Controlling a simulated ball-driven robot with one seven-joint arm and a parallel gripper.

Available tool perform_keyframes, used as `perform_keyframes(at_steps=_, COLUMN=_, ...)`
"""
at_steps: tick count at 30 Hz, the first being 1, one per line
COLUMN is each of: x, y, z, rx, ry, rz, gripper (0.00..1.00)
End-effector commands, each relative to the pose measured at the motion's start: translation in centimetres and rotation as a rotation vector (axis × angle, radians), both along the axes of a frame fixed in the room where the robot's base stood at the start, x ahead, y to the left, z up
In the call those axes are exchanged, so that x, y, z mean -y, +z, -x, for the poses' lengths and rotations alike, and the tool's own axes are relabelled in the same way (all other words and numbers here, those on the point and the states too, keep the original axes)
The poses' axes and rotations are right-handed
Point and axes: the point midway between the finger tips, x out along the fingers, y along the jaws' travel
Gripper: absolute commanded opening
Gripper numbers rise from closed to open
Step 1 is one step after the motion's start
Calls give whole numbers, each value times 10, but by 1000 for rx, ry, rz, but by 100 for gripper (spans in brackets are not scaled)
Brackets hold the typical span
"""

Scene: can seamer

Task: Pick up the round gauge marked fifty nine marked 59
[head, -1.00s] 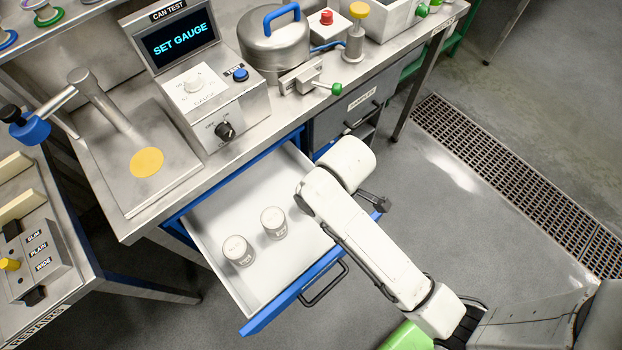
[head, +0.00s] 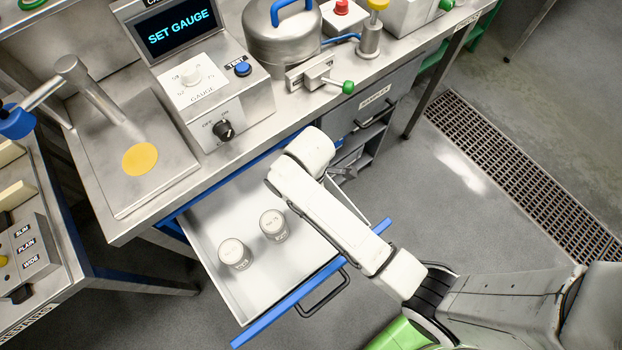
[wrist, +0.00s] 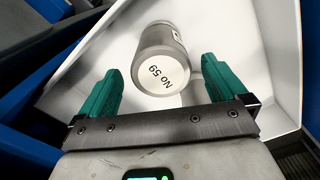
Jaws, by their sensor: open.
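The round gauge marked No 59 (wrist: 160,78) is a grey metal cylinder with a white end in the wrist view. It lies ahead of and between the green fingers of my gripper (wrist: 162,78), which is open and empty. In the head view two such gauges stand in the open drawer, a left one (head: 234,254) and a right one (head: 273,225). Their markings are too small there to tell which is 59. My arm is above the drawer's right side, and the fingers are not clearly seen in that view.
The white drawer (head: 262,290) is pulled out below the bench, with a blue front and dark handle (head: 325,297). The CAN TEST box (head: 210,90) with a SET GAUGE screen stands on the bench above. A side table (head: 75,262) is at left.

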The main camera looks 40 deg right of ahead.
Motion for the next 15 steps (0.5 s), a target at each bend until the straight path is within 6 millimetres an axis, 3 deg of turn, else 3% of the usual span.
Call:
perform_keyframes(at_steps=6, x=1, y=-30, z=2, rx=-2, ry=0, rz=0, gripper=99)
perform_keyframes(at_steps=15, x=1, y=-35, z=2, rx=0, ry=0, rz=0, gripper=99)
